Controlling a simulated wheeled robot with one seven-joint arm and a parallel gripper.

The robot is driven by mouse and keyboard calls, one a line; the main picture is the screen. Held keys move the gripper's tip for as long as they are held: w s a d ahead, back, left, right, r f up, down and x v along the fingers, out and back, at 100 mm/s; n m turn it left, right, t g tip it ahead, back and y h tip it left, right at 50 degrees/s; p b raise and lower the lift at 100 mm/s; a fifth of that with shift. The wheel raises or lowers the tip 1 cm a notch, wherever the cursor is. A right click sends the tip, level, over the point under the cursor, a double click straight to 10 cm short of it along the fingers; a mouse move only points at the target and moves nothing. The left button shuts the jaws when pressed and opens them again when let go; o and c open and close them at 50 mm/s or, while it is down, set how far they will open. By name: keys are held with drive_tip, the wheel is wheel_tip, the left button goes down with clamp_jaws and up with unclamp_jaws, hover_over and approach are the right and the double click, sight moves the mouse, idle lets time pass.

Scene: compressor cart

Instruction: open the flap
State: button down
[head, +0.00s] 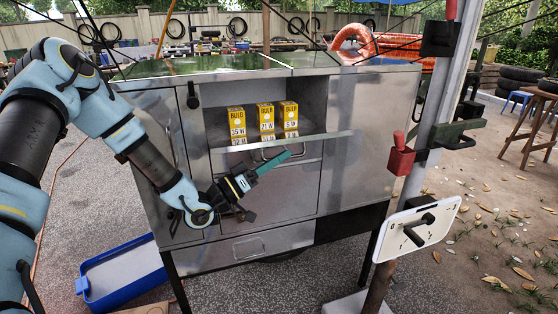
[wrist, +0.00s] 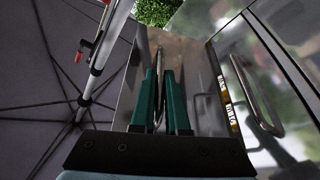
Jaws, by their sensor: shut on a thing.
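The metal flap (head: 325,142) on the cabinet front stands swung outward below an open compartment, its long front edge visible in the head view. In the wrist view its outer face (wrist: 190,70) fills the middle, with a curved bar handle (wrist: 159,50) on it. My gripper (head: 283,160) reaches in from the left, in front of the cabinet and just below the flap's edge. In the wrist view its two teal fingers (wrist: 160,80) are closed in on the handle, one on each side. The fingers hide part of the handle.
Three yellow bulb boxes (head: 265,117) stand in the compartment. Another panel with a bar handle (wrist: 257,95) is close at the right in the wrist view. A blue bin (head: 125,275) lies on the ground at left.

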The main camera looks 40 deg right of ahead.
drive_tip(key=c, duration=0.9)
unclamp_jaws()
drive_tip(key=b+v, duration=0.3)
drive_tip(key=v, duration=0.8)
drive_tip(key=shift+f, duration=0.1)
drive_tip(key=shift+d, duration=0.1)
